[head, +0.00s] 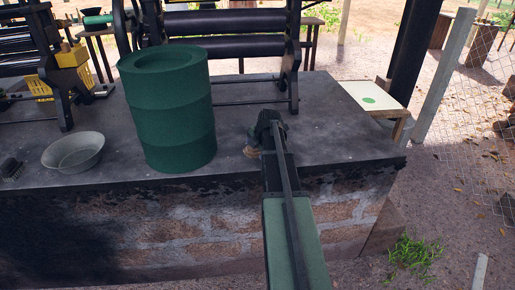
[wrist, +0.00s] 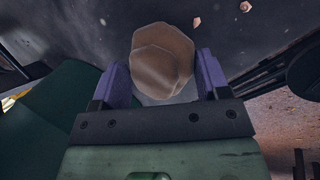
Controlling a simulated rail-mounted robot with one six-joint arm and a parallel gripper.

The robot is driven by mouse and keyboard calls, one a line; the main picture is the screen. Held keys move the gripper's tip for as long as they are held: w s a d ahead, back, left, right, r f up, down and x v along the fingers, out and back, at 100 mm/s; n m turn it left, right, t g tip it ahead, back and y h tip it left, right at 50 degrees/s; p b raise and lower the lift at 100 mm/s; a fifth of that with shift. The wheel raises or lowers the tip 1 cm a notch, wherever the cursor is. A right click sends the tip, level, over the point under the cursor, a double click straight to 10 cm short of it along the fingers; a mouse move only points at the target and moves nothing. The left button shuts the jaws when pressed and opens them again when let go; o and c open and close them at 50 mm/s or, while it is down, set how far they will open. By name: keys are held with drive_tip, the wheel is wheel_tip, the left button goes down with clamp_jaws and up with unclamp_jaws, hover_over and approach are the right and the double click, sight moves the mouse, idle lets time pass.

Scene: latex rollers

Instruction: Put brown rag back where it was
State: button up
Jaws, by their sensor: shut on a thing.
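The brown rag (wrist: 163,62) is a crumpled tan lump between the two purple fingers of my gripper (wrist: 161,72) in the wrist view. My gripper is shut on it. In the head view my gripper (head: 268,128) is over the dark tabletop, right of the green barrel. A small brownish bit of the rag (head: 251,152) shows at its left side, the rest hidden behind my arm. I cannot tell whether the rag touches the tabletop.
A large green barrel (head: 168,110) stands close on the left. A metal bowl (head: 74,152) and a small dark brush-like item (head: 11,168) lie further left. The roller machine (head: 225,35) stands behind. The tabletop (head: 345,135) is clear to the right, up to its edge.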

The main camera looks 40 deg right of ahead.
drive_tip(key=shift+f+b, duration=0.5)
drive_tip(key=o, duration=1.3)
drive_tip(key=shift+s+r, duration=0.1)
drive_tip(key=p+v, duration=1)
drive_tip(key=shift+r, duration=0.35)
